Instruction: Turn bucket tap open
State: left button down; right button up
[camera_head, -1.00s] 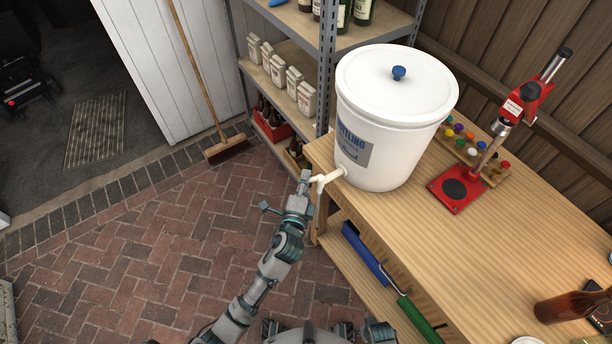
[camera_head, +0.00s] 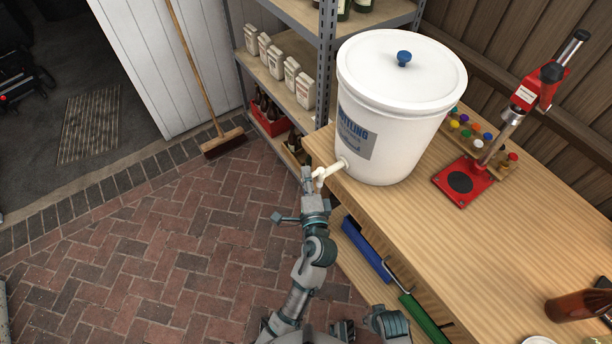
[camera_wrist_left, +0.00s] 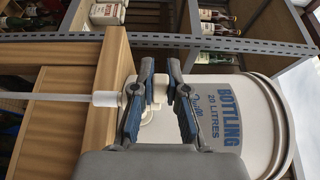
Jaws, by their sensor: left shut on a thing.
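The white bottling bucket (camera_head: 388,128) with a blue-knobbed lid stands on the wooden bench, its blue label facing left. The white bucket tap (camera_head: 331,171) sticks out low from its left side, past the bench edge. My left gripper (camera_head: 307,178) is at the tap's outer end. In the left wrist view, the bucket (camera_wrist_left: 265,115) is on the right, and the left gripper (camera_wrist_left: 158,100) has its two fingers on either side of the white tap handle (camera_wrist_left: 158,88), shut on it. The fingers partly hide the tap. My right gripper does not show.
A red bench capper (camera_head: 470,182) and a rack of coloured caps (camera_head: 470,130) stand right of the bucket on the bench (camera_head: 450,240). A brown bottle (camera_head: 578,305) lies at the lower right. A metal shelf (camera_head: 327,60) stands behind.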

pick_arm(q)
jog(key=shift+f, duration=0.4)
jog(key=c, duration=1.2)
grip_release()
jog(key=shift+d, duration=0.1)
jog(key=shift+o, duration=0.2)
jog(key=shift+r, duration=0.1)
jog(key=shift+d+r, duration=0.1)
jog(key=shift+r, duration=0.05)
